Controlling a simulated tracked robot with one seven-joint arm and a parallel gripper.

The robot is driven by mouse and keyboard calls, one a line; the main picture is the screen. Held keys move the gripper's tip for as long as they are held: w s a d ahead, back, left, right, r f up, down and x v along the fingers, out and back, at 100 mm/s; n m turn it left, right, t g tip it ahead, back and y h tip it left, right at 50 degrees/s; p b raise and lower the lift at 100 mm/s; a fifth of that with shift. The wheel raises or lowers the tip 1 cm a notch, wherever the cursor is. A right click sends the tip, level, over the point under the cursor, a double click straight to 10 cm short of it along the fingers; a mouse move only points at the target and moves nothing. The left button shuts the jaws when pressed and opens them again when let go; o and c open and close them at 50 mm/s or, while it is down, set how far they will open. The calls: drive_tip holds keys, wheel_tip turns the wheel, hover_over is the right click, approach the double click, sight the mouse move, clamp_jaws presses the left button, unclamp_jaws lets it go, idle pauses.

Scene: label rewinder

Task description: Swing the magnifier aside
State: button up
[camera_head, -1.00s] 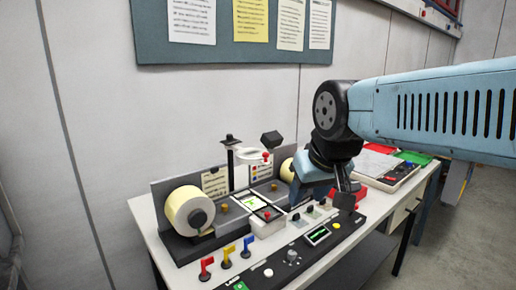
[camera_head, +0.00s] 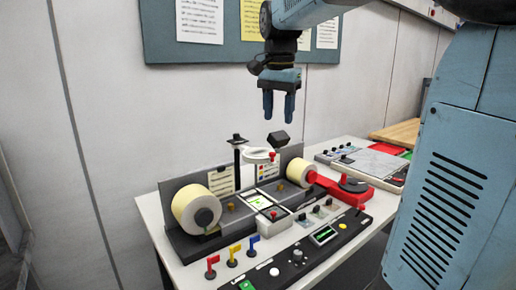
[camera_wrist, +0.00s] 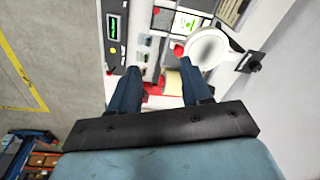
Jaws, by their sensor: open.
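The magnifier (camera_head: 259,155) is a white ring lens on a black post, with a small red knob at its right. It stands over the middle of the label rewinder, above the lit label window (camera_head: 259,201). In the wrist view the magnifier (camera_wrist: 207,48) shows at the upper right, beyond the fingers, with its red knob (camera_wrist: 179,51) at its left edge. My gripper (camera_head: 279,119) is open and empty, pointing down. It is in the air above the magnifier and apart from it. In the wrist view its fingers (camera_wrist: 161,98) are spread wide.
Label rolls stand at the left (camera_head: 197,209) and right (camera_head: 300,172) of the rewinder. A black lamp head (camera_head: 279,140) sits just right of the magnifier. A red lever (camera_head: 325,184) and a front control panel (camera_head: 310,246) are nearby.

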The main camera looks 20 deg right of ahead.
drive_tip(key=w+r+m+g, duration=0.1)
drive_tip(key=w+m, duration=0.2)
drive_tip(key=w, duration=0.4)
drive_tip(key=f, duration=0.9)
drive_tip(key=d+f, duration=0.1)
drive_tip(key=f, duration=0.3)
drive_tip(key=shift+s+f, duration=0.1)
drive_tip(key=shift+f, duration=0.05)
drive_tip(key=shift+a, duration=0.1)
clamp_jaws()
